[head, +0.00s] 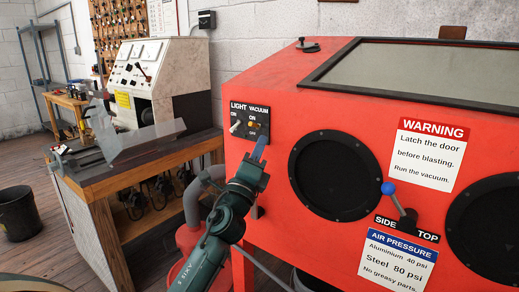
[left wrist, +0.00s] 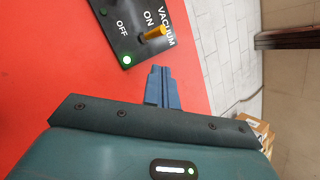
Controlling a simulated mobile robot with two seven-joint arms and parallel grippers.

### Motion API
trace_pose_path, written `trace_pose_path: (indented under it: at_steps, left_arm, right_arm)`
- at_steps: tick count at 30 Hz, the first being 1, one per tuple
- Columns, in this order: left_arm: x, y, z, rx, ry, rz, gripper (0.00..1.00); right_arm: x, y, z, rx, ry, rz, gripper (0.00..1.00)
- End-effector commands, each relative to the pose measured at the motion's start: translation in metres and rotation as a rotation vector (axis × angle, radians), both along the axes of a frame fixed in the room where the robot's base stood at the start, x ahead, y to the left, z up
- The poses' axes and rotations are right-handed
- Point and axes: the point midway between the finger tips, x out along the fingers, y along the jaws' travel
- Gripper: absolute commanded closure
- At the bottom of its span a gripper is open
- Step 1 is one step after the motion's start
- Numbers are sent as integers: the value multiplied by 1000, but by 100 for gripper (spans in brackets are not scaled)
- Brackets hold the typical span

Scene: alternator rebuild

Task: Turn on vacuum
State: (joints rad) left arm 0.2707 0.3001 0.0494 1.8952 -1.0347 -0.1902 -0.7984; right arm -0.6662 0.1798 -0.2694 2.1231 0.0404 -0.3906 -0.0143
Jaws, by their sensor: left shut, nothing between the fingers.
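The vacuum switch (head: 253,124) is a small yellow-orange lever on the black panel of the red blasting cabinet. In the left wrist view the lever (left wrist: 154,33) leans toward the ON and VACUUM lettering, away from OFF. A green dot (left wrist: 127,60) shows bright at the panel's corner. My left gripper (head: 260,147) is shut and empty just below the switch. Its blue fingertips (left wrist: 161,75) are together and appear apart from the lever. My right gripper is not in view.
A white light switch (head: 235,128) sits left of the vacuum switch. A black round port (head: 334,175) and a blue-knobbed lever (head: 400,205) are to the right. A grey hose (head: 193,200) runs below left. A wooden bench (head: 150,160) stands at left.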

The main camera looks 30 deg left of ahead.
Motion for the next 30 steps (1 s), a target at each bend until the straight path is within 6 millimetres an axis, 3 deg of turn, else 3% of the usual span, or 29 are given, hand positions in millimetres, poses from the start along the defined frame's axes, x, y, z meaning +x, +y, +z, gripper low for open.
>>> trace_pose_path:
  at_steps: [2, 9, 15, 21, 30]
  left_arm:
    - [1, 2, -6, 0, 0, 0, 100]
    - [-52, -6, 13, 4, 1, -3, 100]
    - [-83, -10, 20, 2, 0, 0, 100]
    - [-94, -11, 23, 1, 0, -1, 100]
    - [-95, -11, 23, 0, -1, 0, 100]
  right_arm:
    - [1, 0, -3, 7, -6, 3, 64]
    - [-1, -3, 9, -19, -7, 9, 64]
    - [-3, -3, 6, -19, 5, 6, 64]
    - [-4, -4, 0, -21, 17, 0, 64]
    - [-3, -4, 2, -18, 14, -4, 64]
